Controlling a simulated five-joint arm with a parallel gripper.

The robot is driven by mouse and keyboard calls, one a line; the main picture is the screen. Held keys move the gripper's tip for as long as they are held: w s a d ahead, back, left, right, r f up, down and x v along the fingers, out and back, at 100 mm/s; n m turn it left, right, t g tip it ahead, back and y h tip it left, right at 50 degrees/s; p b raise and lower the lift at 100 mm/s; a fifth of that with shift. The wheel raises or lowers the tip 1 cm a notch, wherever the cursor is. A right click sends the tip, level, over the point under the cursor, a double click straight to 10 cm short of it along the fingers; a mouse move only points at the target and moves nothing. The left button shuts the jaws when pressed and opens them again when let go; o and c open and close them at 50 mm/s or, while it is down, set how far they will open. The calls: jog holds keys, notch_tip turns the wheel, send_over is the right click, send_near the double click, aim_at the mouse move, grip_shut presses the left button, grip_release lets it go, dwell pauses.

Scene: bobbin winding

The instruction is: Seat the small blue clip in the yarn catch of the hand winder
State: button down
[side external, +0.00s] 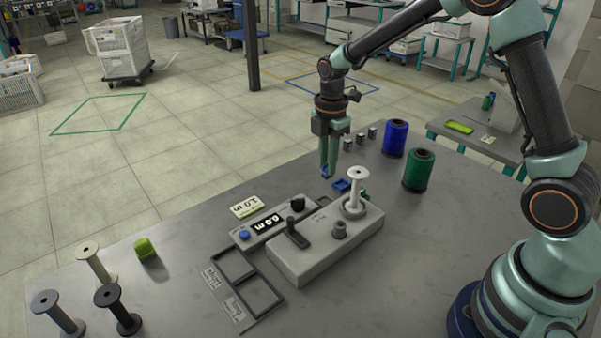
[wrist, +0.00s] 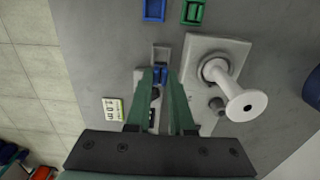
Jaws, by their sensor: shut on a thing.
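The small blue clip (wrist: 161,73) is between the fingertips of my gripper (wrist: 162,78), which is shut on it. In the side view, the clip (side external: 326,173) shows at the tips of my gripper (side external: 327,168), above the table beyond the hand winder. The hand winder (side external: 310,255) is a grey box with a white bobbin (side external: 356,187) upright on its spindle. In the wrist view, the winder (wrist: 215,48) is right of the clip. A small grey part (wrist: 161,53) lies just ahead of the clip; I cannot tell whether it is the yarn catch.
A blue tray (side external: 341,186) and a green tray (side external: 364,192) sit behind the winder. Blue (side external: 395,139) and green (side external: 419,169) yarn cones stand at right. A counter with a display (side external: 269,224) adjoins the winder. Empty spools (side external: 93,262) stand front left.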

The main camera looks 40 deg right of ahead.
aim_at(326, 178)
jog(key=shift+s+a+f, duration=0.15)
jog(key=shift+a+f, duration=0.15)
jog(key=shift+f, duration=2.55)
jog(key=shift+f, duration=0.85)
jog(key=c, duration=0.7)
grip_release()
jog(key=shift+r, duration=3.5)
